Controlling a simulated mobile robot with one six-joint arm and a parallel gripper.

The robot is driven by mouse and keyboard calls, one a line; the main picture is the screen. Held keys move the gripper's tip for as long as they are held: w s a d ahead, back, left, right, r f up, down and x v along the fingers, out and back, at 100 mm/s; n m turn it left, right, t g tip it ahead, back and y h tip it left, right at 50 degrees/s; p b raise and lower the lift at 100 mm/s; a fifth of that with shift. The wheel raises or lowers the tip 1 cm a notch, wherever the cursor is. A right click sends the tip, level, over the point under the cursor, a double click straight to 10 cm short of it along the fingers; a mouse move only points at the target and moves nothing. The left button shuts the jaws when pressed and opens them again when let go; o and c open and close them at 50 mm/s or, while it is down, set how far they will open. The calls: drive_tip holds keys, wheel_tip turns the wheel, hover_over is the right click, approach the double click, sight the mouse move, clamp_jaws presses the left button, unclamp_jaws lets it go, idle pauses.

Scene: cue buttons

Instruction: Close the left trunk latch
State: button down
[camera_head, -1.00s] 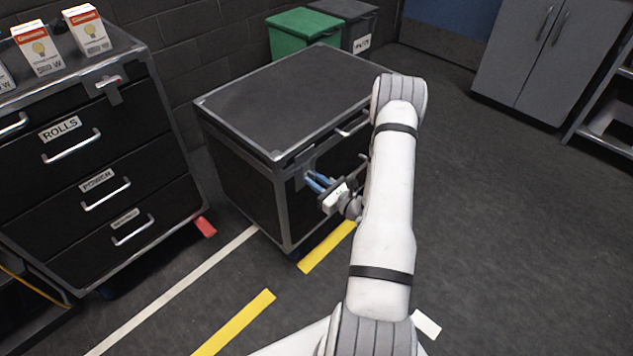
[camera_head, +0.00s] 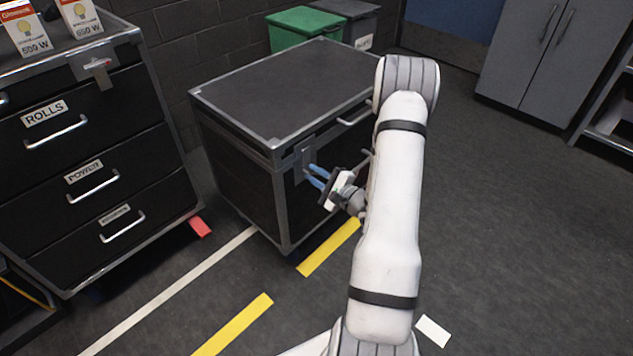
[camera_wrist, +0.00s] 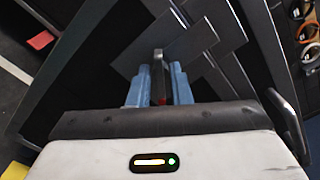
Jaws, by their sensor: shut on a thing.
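The black trunk (camera_head: 275,95) with grey metal edges stands on the floor with its lid down. The left latch (camera_head: 304,160) is a grey metal plate at the left of its front face. My gripper (camera_head: 312,176) has blue fingers at this latch. In the wrist view the fingers of my gripper (camera_wrist: 159,88) are shut on the latch's narrow upright piece (camera_wrist: 158,62), in front of the grey latch plate (camera_wrist: 190,50). The fingers hide the lower part of this piece. My arm hides the right part of the trunk front.
A black drawer cabinet (camera_head: 85,160) with light-bulb boxes (camera_head: 78,16) on top stands at the left. Green (camera_head: 303,27) and grey bins are behind the trunk. A grey cupboard (camera_head: 527,60) stands at the back right.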

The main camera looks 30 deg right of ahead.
drive_tip(key=n+b, duration=0.2)
drive_tip(key=b, duration=0.1)
drive_tip(key=n+b, duration=0.2)
drive_tip(key=b, duration=0.1)
drive_tip(key=n+b, duration=0.2)
drive_tip(key=n, duration=0.1)
drive_tip(key=shift+a+f+b, duration=0.1)
drive_tip(key=shift+f+b, duration=0.2)
drive_tip(key=shift+b, duration=0.1)
drive_tip(key=c, duration=1.6)
unclamp_jaws()
drive_tip(key=shift+o, duration=0.2)
drive_tip(key=shift+r, duration=0.1)
drive_tip(key=p+v, duration=0.1)
drive_tip(key=v, duration=0.7)
drive_tip(key=shift+p, duration=0.4)
